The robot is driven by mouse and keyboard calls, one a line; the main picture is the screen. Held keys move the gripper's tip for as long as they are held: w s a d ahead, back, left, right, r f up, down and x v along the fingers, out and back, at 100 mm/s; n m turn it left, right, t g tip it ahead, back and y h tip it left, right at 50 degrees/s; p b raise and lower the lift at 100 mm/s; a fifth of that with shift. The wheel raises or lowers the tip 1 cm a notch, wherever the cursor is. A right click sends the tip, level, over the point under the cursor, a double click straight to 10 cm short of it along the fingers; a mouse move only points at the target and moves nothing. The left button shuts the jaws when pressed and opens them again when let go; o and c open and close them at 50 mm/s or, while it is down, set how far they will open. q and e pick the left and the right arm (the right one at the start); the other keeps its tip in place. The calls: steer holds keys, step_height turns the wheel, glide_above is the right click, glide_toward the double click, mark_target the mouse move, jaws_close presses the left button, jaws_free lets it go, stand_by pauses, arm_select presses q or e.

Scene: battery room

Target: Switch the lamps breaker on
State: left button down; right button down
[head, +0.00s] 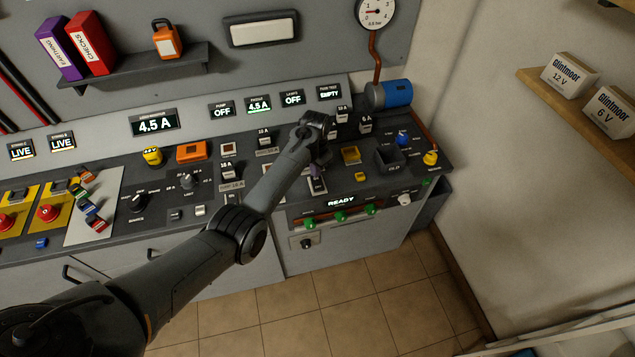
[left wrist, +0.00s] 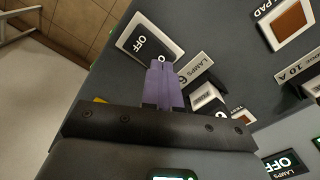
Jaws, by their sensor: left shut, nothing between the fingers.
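In the left wrist view a label reading LAMPS 6 (left wrist: 192,70) sits beside a dark plate with a pale frame, marked OFF (left wrist: 140,46). My left gripper (left wrist: 161,66) has its purple fingers shut together and empty, with the tips at the plate's edge beside the label. I cannot tell whether they touch it. In the head view my left gripper (head: 319,172) reaches down to the panel's front part, and the arm partly hides the switches there. The lamps display (head: 292,99) reads OFF; it also shows in the left wrist view (left wrist: 284,165). My right gripper is not in view.
A white switch block (left wrist: 206,96) stands close to the fingers on the label's other side. Green knobs (head: 340,216) line the front face below.

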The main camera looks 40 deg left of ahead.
arm_select(q)
steer(key=shift+f+b, duration=0.3)
steer(key=shift+f, duration=0.25)
steer(key=shift+f, duration=0.35)
steer(key=shift+r, duration=0.15)
step_height(320, 180, up, 7)
steer(key=p, duration=0.7)
stand_by(0.4)
stand_by(0.4)
